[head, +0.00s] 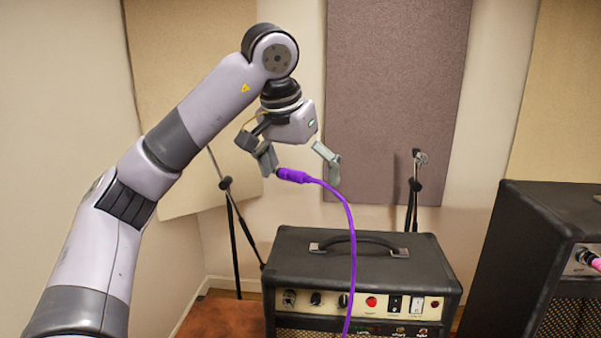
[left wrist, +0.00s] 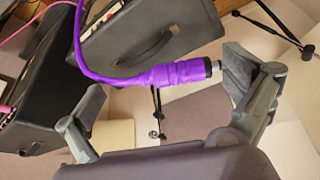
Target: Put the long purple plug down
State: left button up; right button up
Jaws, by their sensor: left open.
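The long purple plug (head: 292,175) has a purple body, a metal tip and a purple cable (head: 351,245) that hangs down in front of the small amp. My left gripper (head: 300,167) is open above this amp, with the plug between its spread fingers. In the left wrist view the plug (left wrist: 180,74) lies across the opening of my left gripper (left wrist: 165,95). Its metal tip is close to the right finger, and I cannot tell whether they touch. The other finger is well apart from the plug's body. My right gripper is not in view.
The small black amp (head: 290,254) has a top handle and a front panel with knobs and switches. A larger black amp (head: 528,240) stands at right with a pink plug (head: 591,260) at its panel. Black stands (head: 235,235) are behind. Wall panels (head: 395,80) line the back.

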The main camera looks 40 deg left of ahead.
pick_arm(q)
jog(key=shift+c, duration=0.2)
jog(key=c, duration=1.6)
jog(key=shift+o, duration=0.2)
